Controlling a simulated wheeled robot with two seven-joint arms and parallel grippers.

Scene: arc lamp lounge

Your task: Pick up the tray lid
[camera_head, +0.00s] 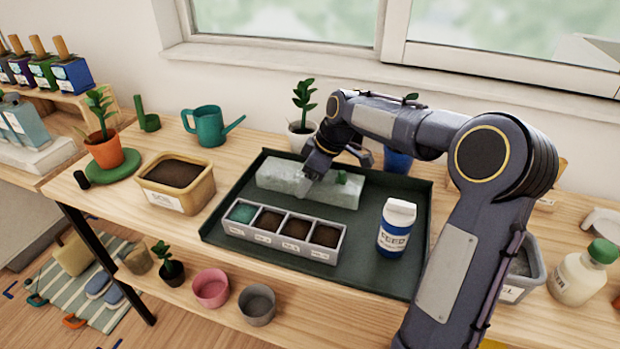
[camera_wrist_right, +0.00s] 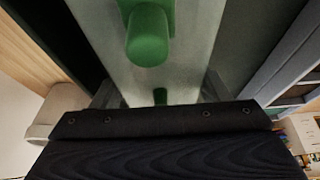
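The tray lid (camera_head: 275,180) is a long, pale, translucent cover with a green knob (camera_head: 341,177). It lies at the back of the dark green tray (camera_head: 222,222), behind a grey four-cell seed tray (camera_head: 325,237). My right gripper (camera_head: 335,168) is over the lid, with its fingers spread apart. In the right wrist view the lid (camera_wrist_right: 185,60) lies lengthwise below the gripper (camera_wrist_right: 160,98), with green knobs (camera_wrist_right: 148,35) on it. Grey finger parts show on either side of the lid; whether they touch it I cannot tell. My left gripper is out of view.
A white-capped blue bottle (camera_head: 397,228) stands on the tray's right. A potted plant (camera_head: 302,115) and teal watering can (camera_head: 209,125) stand behind. A yellow soil tub (camera_head: 177,182) stands left. A blue pot (camera_head: 397,161) is partly hidden behind my arm.

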